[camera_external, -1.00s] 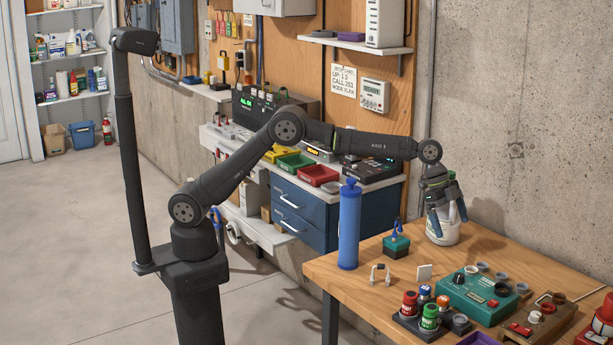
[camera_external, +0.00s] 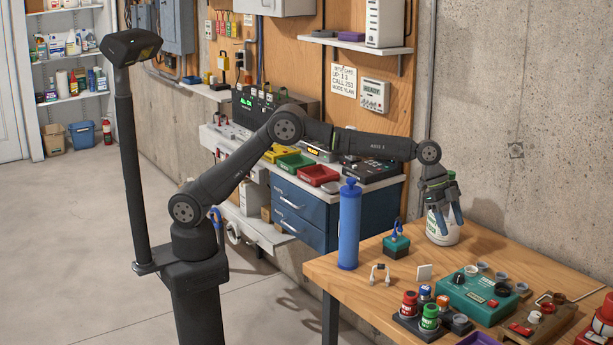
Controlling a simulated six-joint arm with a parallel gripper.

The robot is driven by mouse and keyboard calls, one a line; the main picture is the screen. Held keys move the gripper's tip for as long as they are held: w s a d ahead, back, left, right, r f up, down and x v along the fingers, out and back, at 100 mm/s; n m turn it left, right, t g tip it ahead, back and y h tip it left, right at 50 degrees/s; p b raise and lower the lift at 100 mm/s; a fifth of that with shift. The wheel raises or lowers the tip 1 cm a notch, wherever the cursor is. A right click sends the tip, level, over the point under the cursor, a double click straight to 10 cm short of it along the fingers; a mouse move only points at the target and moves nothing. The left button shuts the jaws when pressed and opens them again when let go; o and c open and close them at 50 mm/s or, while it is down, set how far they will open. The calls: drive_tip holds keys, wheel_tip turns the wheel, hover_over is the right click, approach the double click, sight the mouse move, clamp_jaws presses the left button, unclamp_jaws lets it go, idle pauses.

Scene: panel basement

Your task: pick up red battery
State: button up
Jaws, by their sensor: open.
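A red battery-like cylinder (camera_external: 409,304) stands upright in a dark holder (camera_external: 424,326) near the front of the wooden table, beside a green cylinder (camera_external: 429,317) and smaller blue and orange-topped ones. I cannot confirm from its label that it is the red battery. My gripper (camera_external: 446,226) points down at the back of the table, with its fingers spread in front of a white bottle (camera_external: 440,238). Nothing shows between the fingertips. The gripper is well behind and above the red cylinder.
A tall blue cylinder (camera_external: 349,225) stands at the table's left edge. A teal block (camera_external: 396,245), a teal meter box (camera_external: 477,294) and a brown board (camera_external: 537,317) share the table. Bare wood (camera_external: 490,252) lies at the back right. A concrete wall is behind.

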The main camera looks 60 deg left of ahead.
drive_tip(key=s+n+t+h, duration=0.2)
drive_tip(key=s+t+h, duration=0.35)
drive_tip(key=s, duration=1.55)
drive_tip(key=m+g+h, duration=0.1)
drive_tip(key=g+h, duration=0.2)
drive_tip(key=g, duration=0.2)
approach(416, 303)
drive_tip(key=shift+y, duration=0.25)
drive_tip(key=x, duration=0.4)
drive_tip(key=shift+w+a+f, duration=0.1)
drive_tip(key=shift+w+f, duration=0.05)
drive_tip(key=shift+w, duration=0.05)
drive_tip(key=shift+s+x, duration=0.2)
drive_tip(key=shift+x, duration=2.75)
drive_tip(key=c, duration=1.1)
drive_tip(key=shift+r, duration=0.3)
